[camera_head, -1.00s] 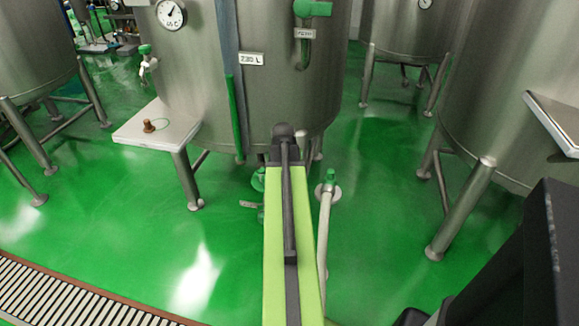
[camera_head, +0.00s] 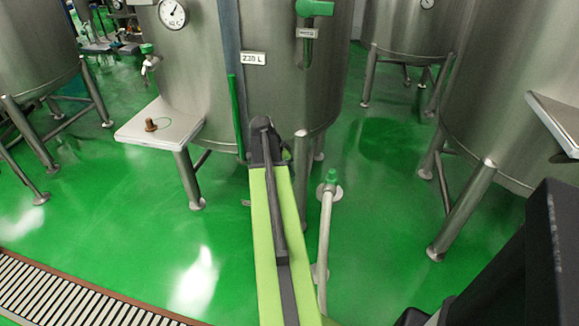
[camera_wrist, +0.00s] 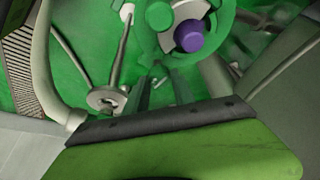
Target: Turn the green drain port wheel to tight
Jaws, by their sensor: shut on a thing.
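The green drain port wheel (camera_wrist: 224,20) is at the top of the wrist view, a curved green rim around a pale hub with a purple knob (camera_wrist: 190,36). My gripper (camera_wrist: 152,82) is at the wheel's lower edge, its narrow fingers closed on the rim. The exact contact is small and partly hidden. In the head view my arm reaches down under the front of the middle steel tank (camera_head: 285,95) and hides both wheel and fingertips. No tight mark is readable.
A pale upright pipe with a green cap (camera_head: 331,177) stands just right of my arm. Tank legs (camera_head: 303,178) are close by. A white shelf with a brown peg (camera_head: 151,125) juts out at left. Open green floor lies on both sides; a drain grate (camera_head: 60,295) runs at lower left.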

